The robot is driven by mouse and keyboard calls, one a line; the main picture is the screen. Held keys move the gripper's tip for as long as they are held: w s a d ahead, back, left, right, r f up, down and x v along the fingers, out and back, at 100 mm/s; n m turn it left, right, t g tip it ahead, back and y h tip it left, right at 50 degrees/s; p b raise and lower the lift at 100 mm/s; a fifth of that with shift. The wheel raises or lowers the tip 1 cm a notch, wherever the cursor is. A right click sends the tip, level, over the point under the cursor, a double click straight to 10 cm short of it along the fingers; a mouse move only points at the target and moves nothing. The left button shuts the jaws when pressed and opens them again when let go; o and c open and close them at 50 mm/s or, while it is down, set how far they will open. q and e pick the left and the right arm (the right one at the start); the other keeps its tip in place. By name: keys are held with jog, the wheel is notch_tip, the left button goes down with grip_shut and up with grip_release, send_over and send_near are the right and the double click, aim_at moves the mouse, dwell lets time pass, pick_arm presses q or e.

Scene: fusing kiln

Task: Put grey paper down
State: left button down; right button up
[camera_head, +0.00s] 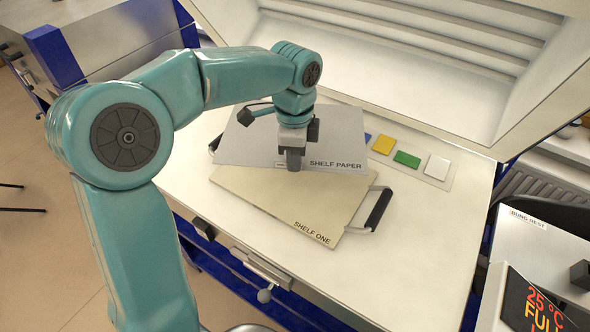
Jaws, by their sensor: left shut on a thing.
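The grey paper (245,147), marked SHELF PAPER, is a flat sheet in the middle of the view. My left gripper (293,163) points down at its near edge and is shut on it. The fingertips are partly hidden by the gripper's own body. The paper's near edge overlaps the far part of a beige board (268,204) marked SHELF ONE. I cannot tell whether the paper touches the board or hangs just above it. My right gripper is not in view.
The board lies on a pale kiln bed (400,255) and has a dark handle (379,209) at its right. Yellow (383,144), green (407,159) and white (438,167) tiles lie behind it. The raised lid (400,60) stands at the back. The bed's front right is clear.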

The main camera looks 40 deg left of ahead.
aim_at(274, 206)
pick_arm(q)
jog(key=a+r+m, duration=0.1)
jog(key=s+a+r+m, duration=0.1)
jog(key=a+r+m, duration=0.1)
jog(key=s+a+r+m+p, duration=0.1)
jog(key=shift+s+a+r+m, duration=0.15)
jog(key=shift+a+m, duration=0.2)
jog(key=shift+m, duration=0.05)
jog(key=shift+s, duration=0.1)
jog(key=shift+m, duration=0.3)
notch_tip(274, 206, down, 20)
jog(key=shift+a+r+b, duration=0.1)
jog(key=shift+b, duration=0.4)
jog(key=shift+f, duration=0.25)
jog(key=c, duration=1.2)
grip_release()
jog(key=shift+c, duration=0.2)
jog(key=shift+r, duration=0.1)
